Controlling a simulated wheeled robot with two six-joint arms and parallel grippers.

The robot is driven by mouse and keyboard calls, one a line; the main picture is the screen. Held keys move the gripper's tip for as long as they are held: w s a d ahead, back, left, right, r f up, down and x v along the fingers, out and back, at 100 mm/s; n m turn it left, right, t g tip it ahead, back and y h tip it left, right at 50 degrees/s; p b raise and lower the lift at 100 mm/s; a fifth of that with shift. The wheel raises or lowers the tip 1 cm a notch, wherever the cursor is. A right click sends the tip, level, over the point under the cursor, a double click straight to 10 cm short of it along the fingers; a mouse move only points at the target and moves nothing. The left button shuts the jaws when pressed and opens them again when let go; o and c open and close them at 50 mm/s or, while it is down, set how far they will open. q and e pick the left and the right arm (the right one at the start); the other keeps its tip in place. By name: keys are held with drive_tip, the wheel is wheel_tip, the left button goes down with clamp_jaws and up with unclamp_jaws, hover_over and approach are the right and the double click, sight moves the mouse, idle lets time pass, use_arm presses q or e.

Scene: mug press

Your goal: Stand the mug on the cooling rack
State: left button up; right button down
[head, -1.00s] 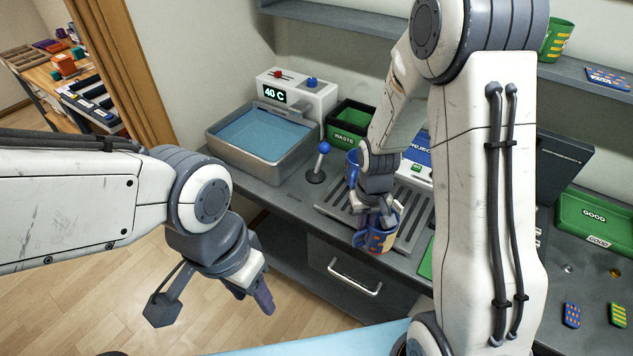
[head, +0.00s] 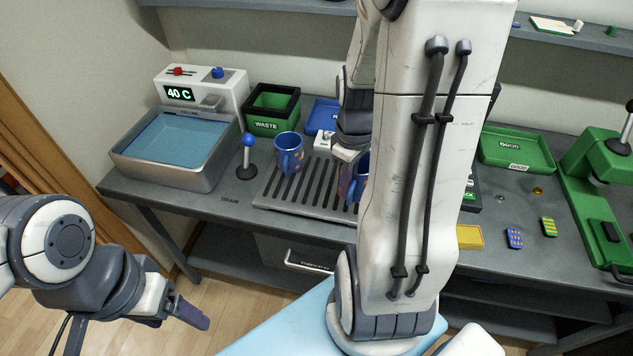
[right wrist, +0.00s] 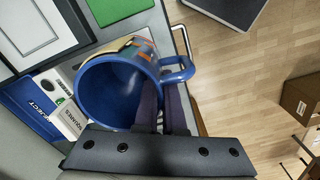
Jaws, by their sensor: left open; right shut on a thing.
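A blue mug with orange marks (right wrist: 118,85) is in my right gripper (right wrist: 166,108); its open mouth faces the right wrist camera, and the fingers are at its handle side. In the head view this mug (head: 361,176) is mostly hidden behind my right arm, near the right part of a grey slotted rack (head: 272,193). Whether it touches the rack cannot be seen. Another blue patterned mug (head: 289,154) stands upright on the rack's left part. My left gripper (head: 188,312) is open and empty, low in front of the bench.
A water basin (head: 165,150), a blue-knobbed lever (head: 247,160) and a green waste bin (head: 272,110) stand left and behind. To the right are a green GOOD tray (head: 517,150), small patterned pieces (head: 515,238) and a green press (head: 595,180). My right arm hides the bench's middle.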

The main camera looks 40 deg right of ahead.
drive_tip(key=s+d+r+n, duration=0.1)
drive_tip(key=s+d, duration=0.1)
drive_tip(key=s, duration=0.2)
drive_tip(key=w+f, duration=0.3)
drive_tip(key=w+f+p, duration=0.1)
drive_tip(key=w+f, duration=0.2)
drive_tip(key=w, duration=0.1)
drive_tip(key=w+f+p, duration=0.1)
drive_tip(key=w+f, duration=0.2)
drive_tip(key=f, duration=0.1)
drive_tip(key=shift+w+a, duration=0.35)
drive_tip(key=shift+w, duration=0.05)
drive_tip(key=shift+f, duration=0.25)
drive_tip(key=shift+f, duration=0.2)
drive_tip(key=c, duration=1)
unclamp_jaws()
drive_tip(key=shift+r, duration=0.1)
drive_tip(key=shift+r, duration=0.1)
